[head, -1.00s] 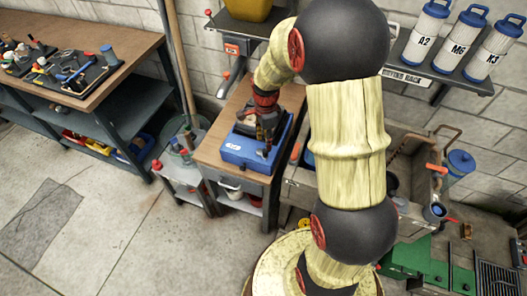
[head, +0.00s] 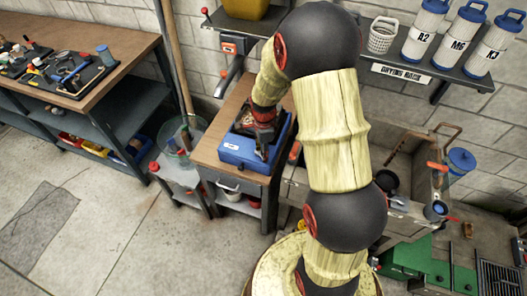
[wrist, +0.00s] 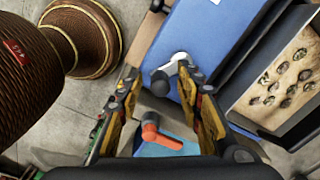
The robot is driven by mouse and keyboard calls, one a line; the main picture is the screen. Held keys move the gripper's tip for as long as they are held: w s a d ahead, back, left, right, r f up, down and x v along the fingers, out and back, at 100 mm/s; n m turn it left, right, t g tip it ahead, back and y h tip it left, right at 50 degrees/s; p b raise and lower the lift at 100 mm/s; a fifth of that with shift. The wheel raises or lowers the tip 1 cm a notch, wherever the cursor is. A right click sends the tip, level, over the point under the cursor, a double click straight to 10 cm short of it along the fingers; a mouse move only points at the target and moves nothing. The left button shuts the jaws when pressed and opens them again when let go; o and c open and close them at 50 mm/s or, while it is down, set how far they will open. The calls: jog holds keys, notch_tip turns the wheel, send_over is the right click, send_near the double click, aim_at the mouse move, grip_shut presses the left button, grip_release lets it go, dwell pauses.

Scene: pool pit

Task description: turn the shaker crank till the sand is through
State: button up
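The blue shaker box (head: 240,153) sits on a small wooden-topped stand (head: 208,150); its side also fills the top middle of the wrist view (wrist: 205,35). A crank with a pale hub and a black knob (wrist: 160,82) sticks out from that side. My gripper (wrist: 158,76) is open, with one finger on each side of the knob; I cannot tell whether either finger touches it. In the head view my gripper (head: 263,142) is at the box's front right, partly covering it. A tan tray with several dark lumps (wrist: 290,80) shows at the right. I cannot make out sand.
A brown ribbed spool-like object (wrist: 40,70) stands left in the wrist view. An orange-handled lever (wrist: 155,132) is below the gripper. A shelf with white canisters (head: 424,30) and a basket (head: 381,36) is at the upper right. A workbench (head: 75,60) stands left; floor is clear before it.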

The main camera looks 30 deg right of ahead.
jog(key=shift+c, duration=0.2)
grip_shut()
dwell(0.3)
